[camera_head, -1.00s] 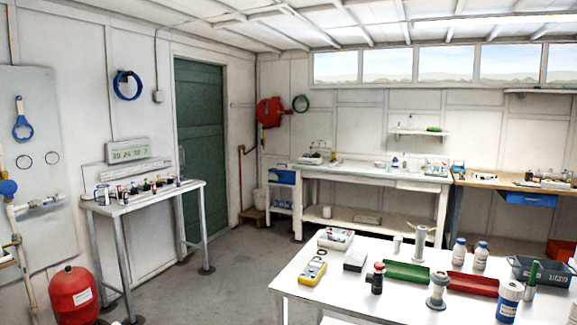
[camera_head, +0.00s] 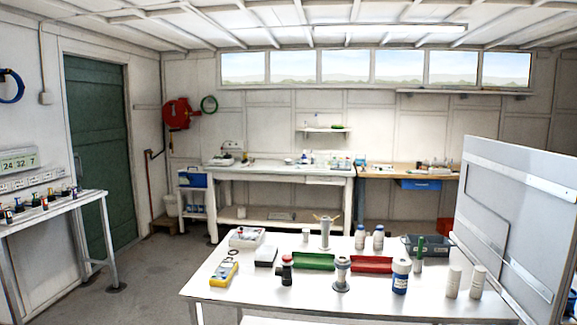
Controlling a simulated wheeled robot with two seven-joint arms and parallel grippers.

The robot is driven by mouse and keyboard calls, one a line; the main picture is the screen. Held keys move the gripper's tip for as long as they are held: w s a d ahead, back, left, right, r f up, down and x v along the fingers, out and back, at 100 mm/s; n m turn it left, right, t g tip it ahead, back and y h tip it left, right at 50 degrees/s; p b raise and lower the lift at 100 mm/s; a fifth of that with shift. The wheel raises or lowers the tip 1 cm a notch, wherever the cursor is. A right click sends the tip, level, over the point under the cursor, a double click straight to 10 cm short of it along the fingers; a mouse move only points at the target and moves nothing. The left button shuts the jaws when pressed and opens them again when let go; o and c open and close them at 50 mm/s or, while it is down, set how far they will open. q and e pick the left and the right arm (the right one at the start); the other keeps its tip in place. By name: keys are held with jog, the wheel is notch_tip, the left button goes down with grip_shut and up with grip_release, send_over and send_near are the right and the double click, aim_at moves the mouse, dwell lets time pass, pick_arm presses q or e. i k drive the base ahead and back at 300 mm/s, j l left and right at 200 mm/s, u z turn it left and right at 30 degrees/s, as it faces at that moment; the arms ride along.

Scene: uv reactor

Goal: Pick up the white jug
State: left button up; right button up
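I cannot clearly make out a white jug in the head view. The front white table (camera_head: 240,292) bears several white vessels. Two white bottles with blue caps (camera_head: 369,238) stand at its back, and two plain white cylinders (camera_head: 465,282) stand at its right end. None shows a clear handle. Small items on the back bench (camera_head: 270,172) are too small to tell apart. Neither of my grippers is in view.
A green tray (camera_head: 313,262), a red tray (camera_head: 372,265), a dark bin (camera_head: 425,246) and a yellow meter (camera_head: 224,272) are on the front table. A tall grey panel (camera_head: 515,200) stands at the right. Grey floor (camera_head: 140,295) is clear between the front table and the left table (camera_head: 60,212).

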aim_at(240, 210)
jog(key=i+j+u, duration=0.75)
jog(key=u, duration=0.2)
jog(key=i+j+u, duration=0.1)
jog(key=i+u, duration=0.95)
jog(key=i, duration=0.9)
jog(key=i+l+z, duration=0.1)
jog(key=i+z, duration=0.6)
jog(key=z, duration=0.15)
jog(key=i+j+z, duration=0.1)
jog(key=i+z, duration=0.35)
jog(key=i+l+z, duration=0.25)
jog(key=i+z, duration=0.25)
jog(key=i, duration=0.25)
jog(key=i+z, duration=0.45)
jog(key=i, duration=0.35)
jog(key=i+z, duration=0.15)
jog(key=i, duration=0.35)
jog(key=i+z, duration=0.2)
jog(key=i, duration=0.3)
jog(key=i+j+z, duration=0.15)
jog(key=i, duration=0.35)
jog(key=i+j+z, duration=0.15)
jog(key=i, duration=0.3)
jog(key=i+l+u, duration=0.1)
jog(key=i, duration=0.3)
jog(key=i+l, duration=0.3)
jog(key=i, duration=0.15)
jog(key=i+l+u, duration=0.15)
jog(key=i, duration=0.25)
